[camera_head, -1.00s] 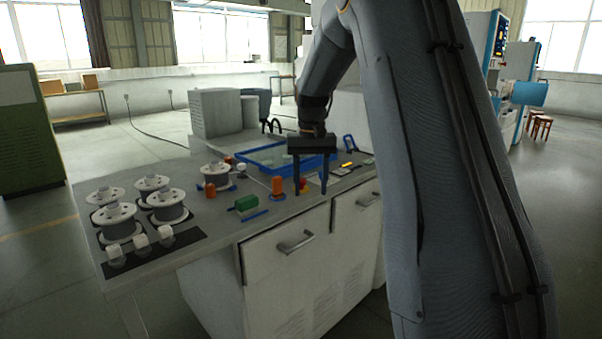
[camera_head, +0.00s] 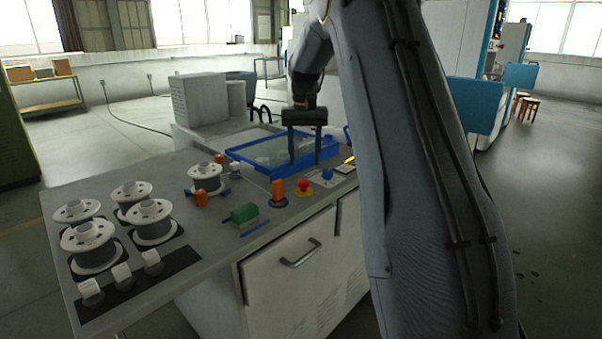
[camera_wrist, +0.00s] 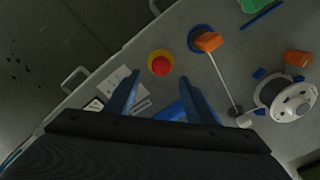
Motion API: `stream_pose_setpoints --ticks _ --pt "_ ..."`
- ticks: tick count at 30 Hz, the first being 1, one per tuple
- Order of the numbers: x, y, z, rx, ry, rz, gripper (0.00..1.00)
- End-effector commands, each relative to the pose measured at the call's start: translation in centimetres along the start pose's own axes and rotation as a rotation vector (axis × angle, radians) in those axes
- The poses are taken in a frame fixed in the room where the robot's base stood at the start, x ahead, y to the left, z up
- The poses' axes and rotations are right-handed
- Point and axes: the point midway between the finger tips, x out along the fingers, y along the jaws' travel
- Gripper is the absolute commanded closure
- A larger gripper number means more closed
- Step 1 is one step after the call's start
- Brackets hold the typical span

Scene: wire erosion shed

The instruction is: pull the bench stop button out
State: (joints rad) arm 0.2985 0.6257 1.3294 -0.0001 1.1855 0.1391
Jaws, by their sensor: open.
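The bench stop button is a red mushroom knob (camera_head: 304,185) on a yellow base, near the bench's front edge. In the wrist view the red knob (camera_wrist: 161,65) shows ahead of the fingertips, roughly centred between them. My gripper (camera_head: 304,165) is open and empty, with its fingers pointing down. In the head view it hangs over or beyond the button, in front of the blue tray. Its two fingers also show in the wrist view (camera_wrist: 160,88). It is apart from the button.
An orange knob on a blue base (camera_head: 278,191) stands just left of the button. A blue-rimmed tray (camera_head: 240,158) lies behind. A green block (camera_head: 244,213) and several wire spools (camera_head: 94,246) are further left. Drawer handles (camera_wrist: 75,77) line the bench front.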

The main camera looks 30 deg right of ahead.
Motion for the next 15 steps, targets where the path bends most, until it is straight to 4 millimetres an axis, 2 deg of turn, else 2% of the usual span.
stream_pose_setpoints --ticks 9,15 --pt "4.8 -0.2 0.2 -0.002 -0.004 0.001 0.51" --pt "6.5 0.0 0.1 -0.001 -0.002 0.000 0.51"
